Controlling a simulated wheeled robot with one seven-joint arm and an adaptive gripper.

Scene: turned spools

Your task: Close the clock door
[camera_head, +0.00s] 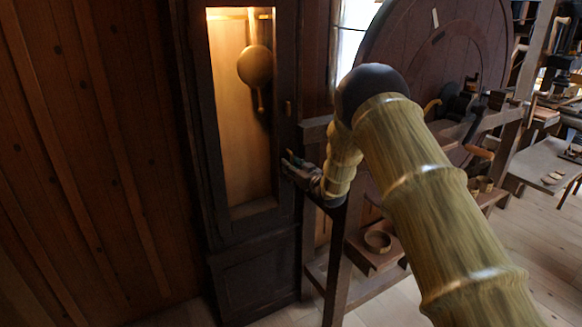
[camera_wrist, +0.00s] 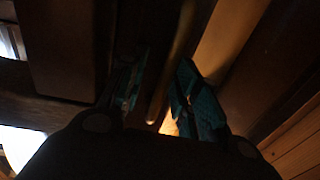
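The tall dark wooden clock case (camera_head: 260,250) stands left of centre in the head view. Its door (camera_head: 287,80) is a dark frame around a tall opening, through which a round brass pendulum (camera_head: 255,66) and the lit interior show. A small knob (camera_head: 288,108) sits on the frame's right side. I cannot tell exactly how far the door stands ajar. My gripper (camera_head: 291,168) is at the door's right edge, below the knob. In the wrist view the two teal fingers (camera_wrist: 160,95) are apart, with dark wood and a lit strip beyond them. Contact with the door cannot be made out.
A large wooden wheel (camera_head: 440,45) on a bench frame (camera_head: 340,255) stands right of the clock, close to my arm. A small round bowl (camera_head: 377,240) sits on its low shelf. A plank wall (camera_head: 80,150) is on the left. A worktable (camera_head: 550,165) stands far right.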

